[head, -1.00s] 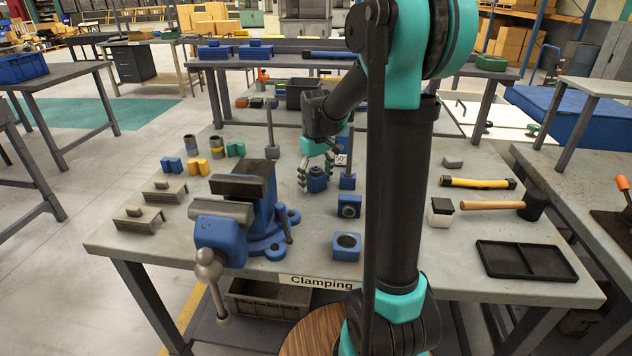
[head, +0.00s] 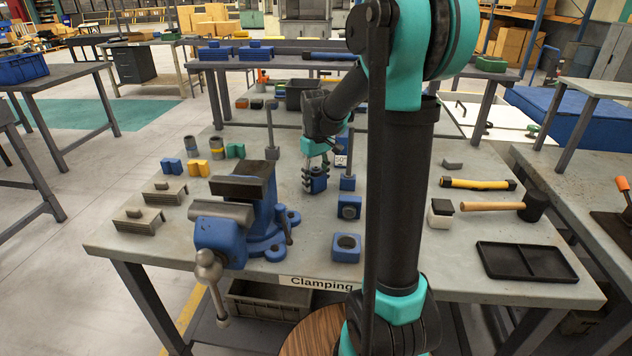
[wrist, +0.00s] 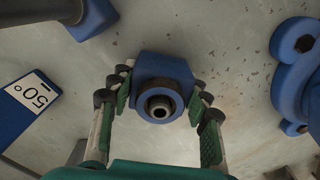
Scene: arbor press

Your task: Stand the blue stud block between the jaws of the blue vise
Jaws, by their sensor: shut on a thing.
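The blue stud block (wrist: 162,85) has a round metal stud on its top face. It sits between the fingers of my gripper (wrist: 158,104), which touch it on both sides. In the head view the block (head: 315,183) is at or just above the bench, right of the vise; I cannot tell if it is clear of the top. My gripper (head: 316,171) points down and is shut on it. The blue vise (head: 262,215) stands left of it, its jaws (head: 240,188) apart with a gap between them. Part of the vise base also shows in the wrist view (wrist: 292,70).
A post on a blue base (head: 347,182) and a 50° label (wrist: 33,93) are close beside my gripper. Another tall post (head: 271,130) stands behind the vise.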

